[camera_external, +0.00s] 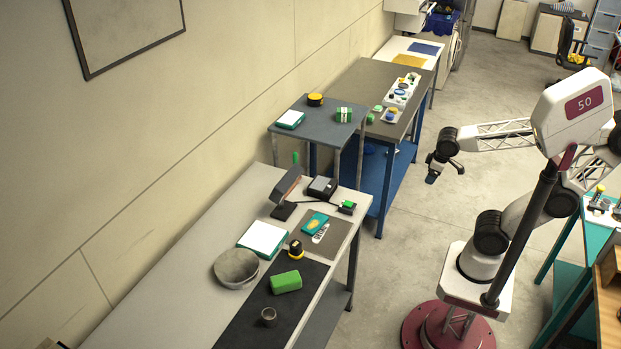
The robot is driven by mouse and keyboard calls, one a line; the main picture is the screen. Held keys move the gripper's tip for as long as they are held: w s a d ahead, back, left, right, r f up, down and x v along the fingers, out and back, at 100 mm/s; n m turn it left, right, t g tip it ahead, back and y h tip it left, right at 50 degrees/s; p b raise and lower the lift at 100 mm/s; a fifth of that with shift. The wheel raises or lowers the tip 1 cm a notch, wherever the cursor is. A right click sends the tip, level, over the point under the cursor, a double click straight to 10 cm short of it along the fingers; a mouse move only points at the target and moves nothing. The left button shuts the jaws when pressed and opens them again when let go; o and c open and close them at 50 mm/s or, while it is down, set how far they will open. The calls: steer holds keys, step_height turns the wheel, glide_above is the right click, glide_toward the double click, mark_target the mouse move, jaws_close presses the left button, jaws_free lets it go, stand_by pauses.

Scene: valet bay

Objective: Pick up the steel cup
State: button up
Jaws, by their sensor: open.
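A small grey metallic cup (268,317), which looks like the steel cup, stands on a dark mat (245,335) near the front edge of the long grey table. My gripper (431,180) is open and empty. It hangs over the open floor to the right of the tables, well apart from the cup. Fine detail of the fingers is too small to make out.
On the same table (150,290), a green block (286,282), a yellow-black item (295,249), a grey bowl (236,268) and a white-topped green box (262,239) stand near the cup. A tilted dark device (286,188) stands farther back. Floor between table and my base is clear.

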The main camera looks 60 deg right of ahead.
steer(key=w+a+r+n+t+h, duration=0.15)
steer(key=w+a+n, duration=0.3)
steer(key=w, duration=0.45)
steer(key=w+a+n+t+h, duration=0.1)
steer(key=w+a+n+h, duration=0.15)
steer(key=w+n, duration=0.45)
steer(key=w+a+f+n+t, duration=0.15)
steer(key=w+a+n, duration=0.25)
steer(key=w+a, duration=0.5)
steer(key=w+a+n+t, duration=0.35)
steer(key=w+a, duration=0.25)
steer(key=a, duration=0.4)
steer(key=w+a+f+n+t+y, duration=0.1)
steer(key=a+f+n, duration=0.15)
steer(key=a, duration=0.55)
steer(key=w+a+f+n+t+y, duration=0.15)
steer(key=a+n, duration=0.25)
steer(key=a, duration=0.4)
steer(key=w+a+f+n+y, duration=0.15)
steer(key=a+n, duration=0.25)
steer(key=a, duration=0.4)
steer(key=n+y, duration=0.6)
steer(key=n, duration=0.4)
glide_toward(269, 318)
steer(key=w, duration=0.1)
steer(key=w+f, duration=0.1)
steer(key=w, duration=0.1)
steer(key=shift+d+f, duration=0.1)
steer(key=shift+d, duration=0.1)
steer(key=shift+w, duration=0.2)
